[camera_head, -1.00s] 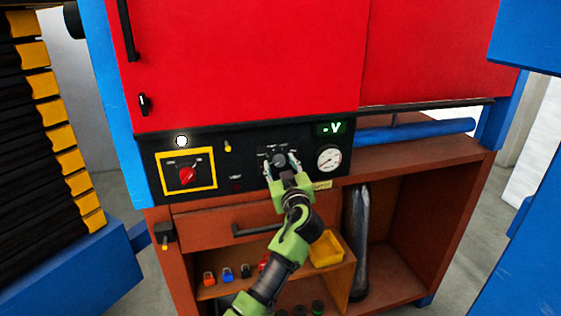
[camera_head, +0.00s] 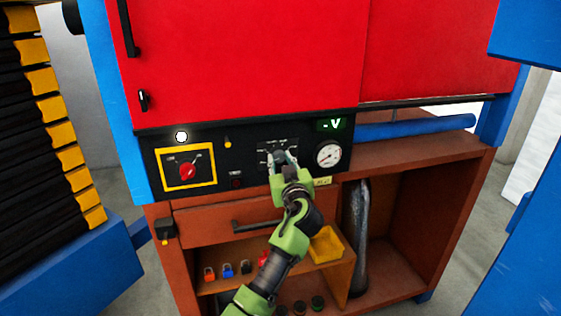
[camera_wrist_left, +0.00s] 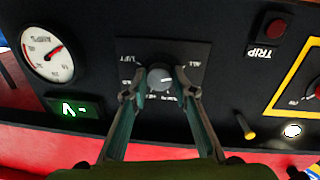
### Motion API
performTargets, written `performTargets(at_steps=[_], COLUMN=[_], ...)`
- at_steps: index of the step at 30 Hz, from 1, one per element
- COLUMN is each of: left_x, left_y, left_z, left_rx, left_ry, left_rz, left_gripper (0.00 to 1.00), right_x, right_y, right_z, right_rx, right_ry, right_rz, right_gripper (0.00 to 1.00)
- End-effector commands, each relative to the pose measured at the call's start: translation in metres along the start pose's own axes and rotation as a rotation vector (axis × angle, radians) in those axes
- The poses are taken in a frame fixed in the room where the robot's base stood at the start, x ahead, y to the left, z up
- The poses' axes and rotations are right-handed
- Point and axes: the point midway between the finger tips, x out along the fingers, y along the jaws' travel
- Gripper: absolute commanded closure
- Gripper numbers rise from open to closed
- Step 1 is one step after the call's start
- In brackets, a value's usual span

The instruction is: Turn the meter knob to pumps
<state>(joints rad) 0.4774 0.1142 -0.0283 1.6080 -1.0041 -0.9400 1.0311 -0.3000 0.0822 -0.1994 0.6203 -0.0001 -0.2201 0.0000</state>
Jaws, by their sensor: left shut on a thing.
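The meter knob (camera_head: 278,156) is a small round grey knob on a dark label plate in the black control panel (camera_head: 246,168). In the left wrist view the knob (camera_wrist_left: 160,78) appears upside down, ringed by white words, one of which reads like LIFT and one ALL. A light mark shows on its face, but which word it points to is unclear. My left gripper (camera_head: 281,162) is at the knob; its fingers (camera_wrist_left: 161,93) are shut on the knob from both sides. The display (camera_head: 331,125) shows -V. My right gripper is not in view.
A round gauge (camera_head: 328,155) is right of the knob. A yellow-framed red switch (camera_head: 187,171), a white lamp (camera_head: 181,136) and a yellow toggle (camera_head: 227,142) are to its left. A drawer handle (camera_head: 257,226) and shelf with a yellow bin (camera_head: 326,246) lie below.

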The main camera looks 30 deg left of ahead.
Motion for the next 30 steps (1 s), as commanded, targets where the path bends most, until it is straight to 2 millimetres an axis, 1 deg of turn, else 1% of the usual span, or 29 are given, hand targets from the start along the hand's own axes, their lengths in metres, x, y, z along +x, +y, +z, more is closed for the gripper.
performTargets(at_steps=[6,14,30], left_x=[0.000,0.000,0.000], left_y=[0.000,0.000,0.001], left_z=[0.000,-0.001,-0.003], left_rx=[0.173,0.419,0.933], left_ry=[-0.015,-0.036,-0.076], left_rz=[-0.003,-0.008,-0.017], left_gripper=[0.96,0.96,0.96], right_x=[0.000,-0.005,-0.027], right_y=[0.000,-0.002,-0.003], right_z=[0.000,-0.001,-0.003], right_rx=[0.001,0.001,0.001], right_ry=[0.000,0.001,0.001], right_rz=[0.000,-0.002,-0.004], right_gripper=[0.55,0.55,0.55])
